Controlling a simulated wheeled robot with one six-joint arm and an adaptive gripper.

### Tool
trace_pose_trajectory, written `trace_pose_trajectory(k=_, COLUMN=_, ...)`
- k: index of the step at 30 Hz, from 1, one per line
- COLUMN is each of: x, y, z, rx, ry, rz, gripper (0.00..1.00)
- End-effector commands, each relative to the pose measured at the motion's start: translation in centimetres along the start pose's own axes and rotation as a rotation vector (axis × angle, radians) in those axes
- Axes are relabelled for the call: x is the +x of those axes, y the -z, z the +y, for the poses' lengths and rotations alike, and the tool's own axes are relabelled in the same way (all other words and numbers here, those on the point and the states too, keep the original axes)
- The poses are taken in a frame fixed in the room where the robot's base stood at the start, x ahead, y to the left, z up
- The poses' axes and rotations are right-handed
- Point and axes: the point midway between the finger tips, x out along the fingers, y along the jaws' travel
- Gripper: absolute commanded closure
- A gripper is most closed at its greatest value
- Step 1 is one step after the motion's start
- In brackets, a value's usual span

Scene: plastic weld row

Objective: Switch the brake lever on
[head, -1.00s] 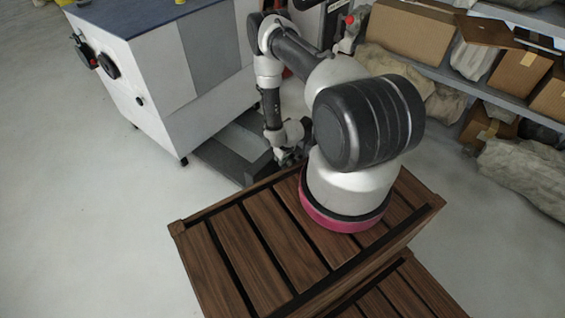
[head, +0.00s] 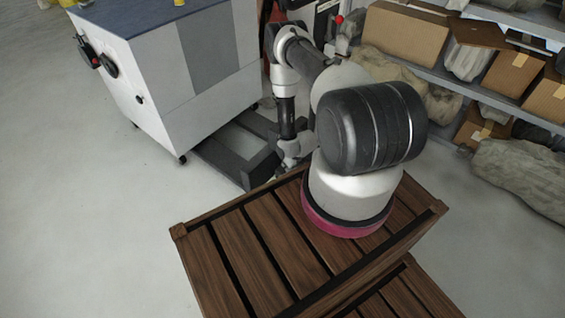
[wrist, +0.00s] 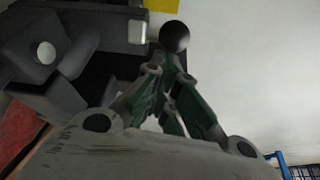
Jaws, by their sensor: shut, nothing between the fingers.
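In the wrist view my gripper (wrist: 163,66) has its green-grey fingers drawn together at the tips, with nothing between them. A round black knob (wrist: 174,36) shows right at the fingertips, in front of or touching them; I cannot tell which. A dark bar runs left from behind the knob toward a dark grey block (wrist: 35,65). The knob looks like the end of the brake lever, but the lever's full shape and position are not clear. In the head view my gripper is low beside the grey floor frame, mostly hidden by my arm and the slatted wooden top.
A white cabinet (head: 155,90) with black handwheels stands at the left. A dark grey frame (head: 235,155) lies on the floor beside it. A slatted wooden surface (head: 225,265) is under my arm. Shelves with cardboard boxes (head: 405,32) and sacks are at the right. The left floor is clear.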

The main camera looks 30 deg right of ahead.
Motion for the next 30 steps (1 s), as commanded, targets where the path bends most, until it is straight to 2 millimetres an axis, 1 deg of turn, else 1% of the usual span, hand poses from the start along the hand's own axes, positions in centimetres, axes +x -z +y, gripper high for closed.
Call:
trace_pose_trajectory(k=1, x=0.0, y=-1.0, z=0.2, rx=0.004, ry=0.000, rz=-0.004, gripper=1.00)
trace_pose_trajectory(k=3, x=0.0, y=-2.3, z=0.3, rx=0.004, ry=0.001, rz=-0.004, gripper=1.00)
trace_pose_trajectory(k=9, x=0.4, y=-5.2, z=0.9, rx=0.003, ry=0.001, rz=-0.003, gripper=1.00)
trace_pose_trajectory(k=12, x=0.7, y=-6.3, z=1.1, rx=0.001, ry=0.001, rz=-0.003, gripper=1.00)
trace_pose_trajectory(k=18, x=1.2, y=-7.8, z=1.3, rx=0.001, ry=0.000, rz=-0.002, gripper=1.00)
trace_pose_trajectory(k=24, x=1.5, y=-8.9, z=1.3, rx=0.002, ry=0.002, rz=-0.009, gripper=1.00)
trace_pose_trajectory(k=30, x=1.6, y=-9.3, z=1.4, rx=0.004, ry=0.001, rz=-0.012, gripper=1.00)
